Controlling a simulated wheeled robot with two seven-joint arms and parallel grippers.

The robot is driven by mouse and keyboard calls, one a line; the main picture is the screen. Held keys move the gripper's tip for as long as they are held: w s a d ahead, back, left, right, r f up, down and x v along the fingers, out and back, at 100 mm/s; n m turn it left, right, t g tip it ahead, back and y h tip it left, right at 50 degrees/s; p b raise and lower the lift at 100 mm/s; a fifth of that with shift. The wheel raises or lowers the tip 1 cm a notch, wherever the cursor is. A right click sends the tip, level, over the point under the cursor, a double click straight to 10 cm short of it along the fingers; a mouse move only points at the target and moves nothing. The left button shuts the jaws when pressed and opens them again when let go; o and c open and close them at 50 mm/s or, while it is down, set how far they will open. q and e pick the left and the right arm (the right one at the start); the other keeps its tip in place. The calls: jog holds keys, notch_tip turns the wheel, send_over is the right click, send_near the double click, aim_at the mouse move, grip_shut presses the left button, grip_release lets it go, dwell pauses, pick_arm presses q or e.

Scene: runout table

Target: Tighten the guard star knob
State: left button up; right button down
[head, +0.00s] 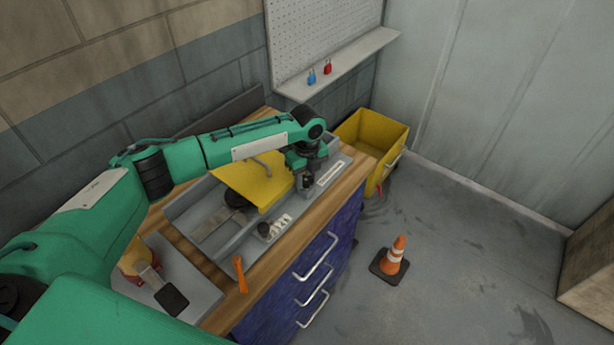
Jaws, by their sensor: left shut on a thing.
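The yellow guard (247,183) sits over the grey machine bed on the wooden workbench, with a dark round part showing beneath it. My left arm reaches in from the left and bends down past the guard's right end. My left gripper (307,182) points down there, beside the guard, and is shut on a small dark thing, which I take to be the star knob. The fingers and wrist hide most of the knob, so its seating and its contact with the guard cannot be made out. My right gripper is not in view.
A small control panel (275,227) and an orange handle (240,274) are at the bench's front side. Blue drawers (310,268) are below. A yellow bin (371,140) and a traffic cone (394,256) stand on the floor. Blue and red padlocks (327,67) are on the shelf.

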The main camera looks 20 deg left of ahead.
aim_at(307, 181)
pick_arm(q)
jog(key=o, duration=1)
jog(key=shift+c, duration=0.2)
notch_tip(307, 181, up, 14)
jog(key=b, duration=0.4)
jog(key=shift+f, duration=0.1)
